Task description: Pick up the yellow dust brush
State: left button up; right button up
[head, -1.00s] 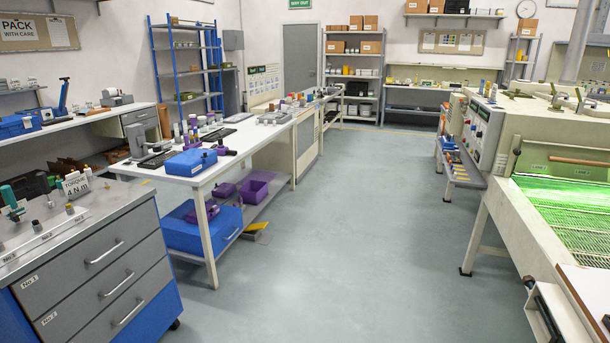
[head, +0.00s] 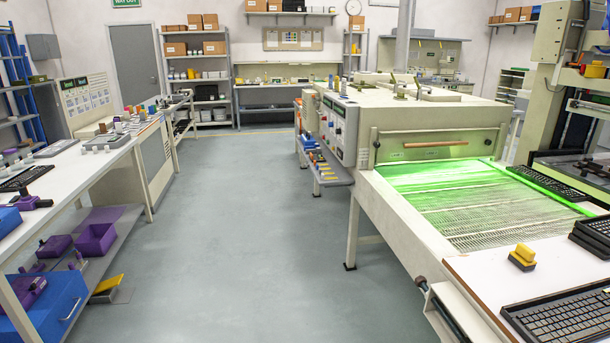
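A small yellow block-shaped brush (head: 522,257) with a dark underside sits on the white worktop (head: 482,268) at the lower right, beside the green-lit mesh conveyor. It appears to be the yellow dust brush. Neither of my grippers shows in the head view.
A black keyboard (head: 562,318) lies in front of the brush, and stacked dark keyboards (head: 592,238) lie to its right. The cream conveyor machine (head: 425,125) stands behind. The grey floor (head: 235,240) is clear between it and the left bench (head: 70,180).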

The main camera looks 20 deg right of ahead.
aim_at(524, 257)
jog(key=i, duration=1.35)
jog(key=i+z, duration=0.35)
jog(key=i+j+z, duration=0.1)
jog(key=i+z, duration=0.25)
jog(key=i, duration=0.1)
